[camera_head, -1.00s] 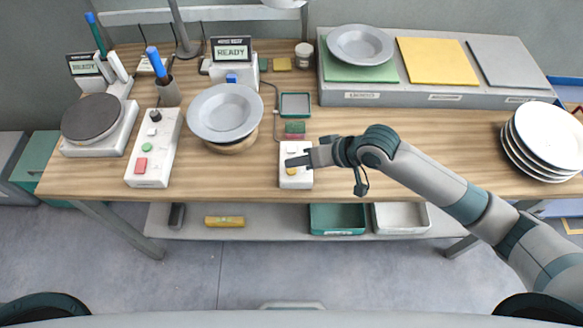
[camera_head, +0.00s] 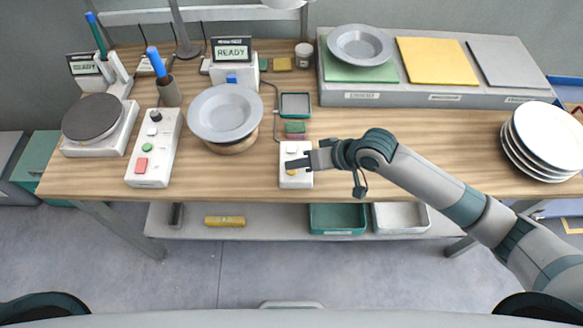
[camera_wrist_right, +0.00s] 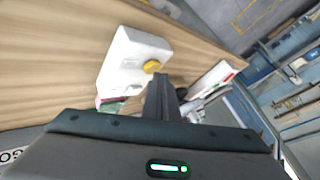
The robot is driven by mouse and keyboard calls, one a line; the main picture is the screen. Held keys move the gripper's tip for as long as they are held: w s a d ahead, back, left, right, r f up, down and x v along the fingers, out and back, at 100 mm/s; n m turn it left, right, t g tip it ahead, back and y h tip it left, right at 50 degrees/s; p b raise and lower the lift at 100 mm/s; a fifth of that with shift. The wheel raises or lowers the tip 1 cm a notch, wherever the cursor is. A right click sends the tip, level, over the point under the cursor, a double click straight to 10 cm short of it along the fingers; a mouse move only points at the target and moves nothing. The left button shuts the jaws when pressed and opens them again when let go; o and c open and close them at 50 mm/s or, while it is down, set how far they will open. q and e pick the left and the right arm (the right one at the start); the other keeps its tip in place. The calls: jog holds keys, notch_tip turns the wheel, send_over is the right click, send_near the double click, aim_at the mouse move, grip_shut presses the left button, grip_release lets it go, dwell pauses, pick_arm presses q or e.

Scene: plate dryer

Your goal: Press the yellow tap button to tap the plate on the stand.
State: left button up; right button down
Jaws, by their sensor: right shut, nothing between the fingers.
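The yellow tap button (camera_wrist_right: 152,66) sits on a white control box (camera_wrist_right: 128,62). In the head view the yellow button (camera_head: 291,172) is partly covered by my right gripper's fingers, on the box (camera_head: 296,182) near the table's front edge. My right gripper (camera_head: 293,163) is shut and empty, its tip over the box beside the button. In the right wrist view the fingertips (camera_wrist_right: 158,80) are close to the button; I cannot tell whether they touch. A grey plate (camera_head: 225,111) lies on a round wooden stand (camera_head: 232,146). My left gripper is not in view.
A box with red and green buttons (camera_head: 154,148) stands left of the plate. A READY display (camera_head: 232,50) is behind it. A stack of white plates (camera_head: 549,137) is at the far right. Another grey plate (camera_head: 361,45) lies on a green pad.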

aim_at(296, 172)
jog(key=shift+f, duration=0.4)
dwell(0.6)
jog(key=shift+r, duration=0.1)
jog(key=shift+r+p, duration=0.8)
jog(key=shift+p, duration=0.25)
jog(key=shift+r, duration=0.1)
notch_tip(296, 172, up, 2)
jog(key=p, duration=0.3)
jog(key=shift+r, duration=0.25)
jog(key=shift+r+p, duration=0.5)
jog(key=shift+r, duration=0.65)
